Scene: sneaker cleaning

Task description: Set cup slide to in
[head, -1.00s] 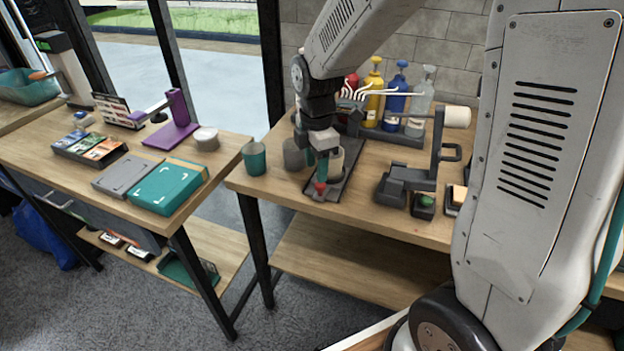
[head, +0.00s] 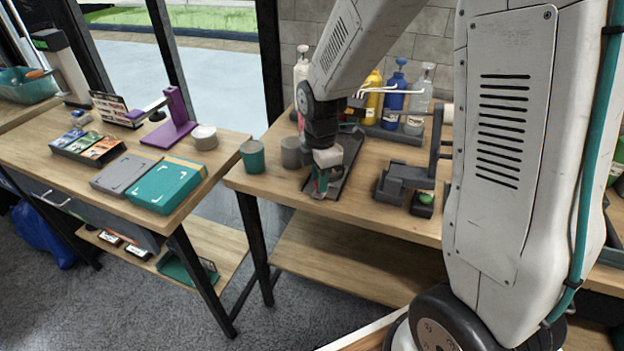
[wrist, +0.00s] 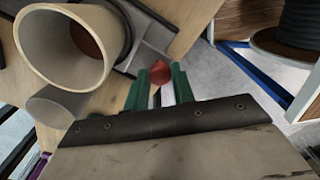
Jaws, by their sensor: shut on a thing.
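The cup slide (head: 350,150) is a dark track on the right-hand workbench, running away from the front edge. My gripper (head: 320,185) is over its front end and hides part of it in the head view. In the wrist view, my gripper (wrist: 160,84) has its green fingers closed around the slide's red knob (wrist: 160,71). A cream cup (wrist: 62,46), its open mouth facing the camera, is on the slide side beside the knob. The cup is mostly or wholly hidden behind my gripper in the head view.
A teal cup (head: 252,156) and a grey cup (head: 290,152) stand left of the slide. A dark stand (head: 408,178) with a green button (head: 425,198) is to the right. Pump bottles (head: 394,95) stand behind. The bench's front edge is close to my gripper.

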